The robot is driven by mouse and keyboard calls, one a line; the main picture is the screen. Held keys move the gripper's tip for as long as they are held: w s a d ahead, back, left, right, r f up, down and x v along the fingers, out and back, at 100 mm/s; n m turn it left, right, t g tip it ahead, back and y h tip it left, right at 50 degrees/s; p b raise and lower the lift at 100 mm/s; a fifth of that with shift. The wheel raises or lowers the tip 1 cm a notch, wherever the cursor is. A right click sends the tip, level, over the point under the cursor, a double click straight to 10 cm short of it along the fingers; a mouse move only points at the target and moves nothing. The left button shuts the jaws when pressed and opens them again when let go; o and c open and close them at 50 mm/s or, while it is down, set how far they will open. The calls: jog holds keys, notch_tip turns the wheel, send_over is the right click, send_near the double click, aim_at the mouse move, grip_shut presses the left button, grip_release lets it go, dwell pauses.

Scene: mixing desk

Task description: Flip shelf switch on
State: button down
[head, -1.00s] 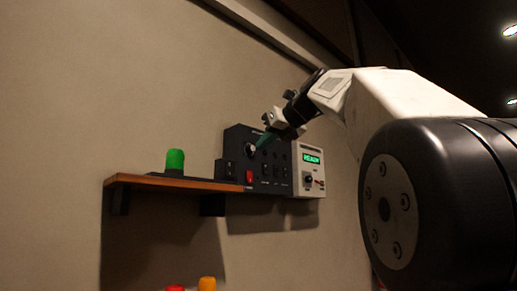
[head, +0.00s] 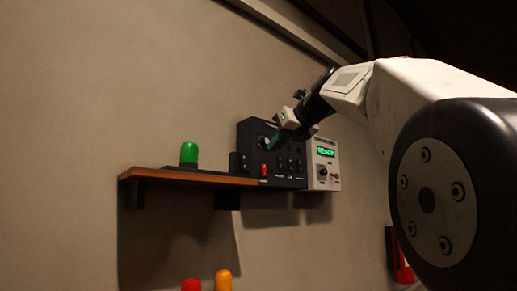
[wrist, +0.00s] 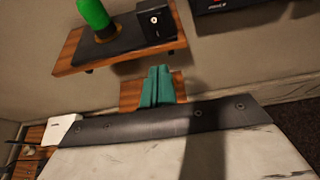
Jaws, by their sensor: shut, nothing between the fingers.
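The shelf switch (wrist: 155,22) is a small black box with a white-marked rocker, on the wooden shelf (wrist: 68,55) in the wrist view. In the head view the switch box (head: 238,163) stands at the right part of the shelf (head: 150,173), beside a green lamp (head: 189,153). My gripper (head: 275,144) has green fingertips and is in front of the black control panel, right of and above the switch box. In the wrist view my gripper (wrist: 157,85) is shut and empty, below the switch in the picture. I cannot tell the rocker's position.
The black panel (head: 247,131) has a knob and a red switch (head: 264,170). A pale unit (head: 331,184) with a green display adjoins it. Red (head: 191,285) and orange (head: 223,280) domes show below.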

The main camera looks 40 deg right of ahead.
aim_at(245, 168)
jog(key=x, duration=0.7)
jog(key=r+x, duration=0.1)
jog(key=x, duration=0.3)
jog(key=shift+w, duration=0.2)
jog(key=shift+w+f, duration=0.1)
jog(key=shift+w, duration=0.3)
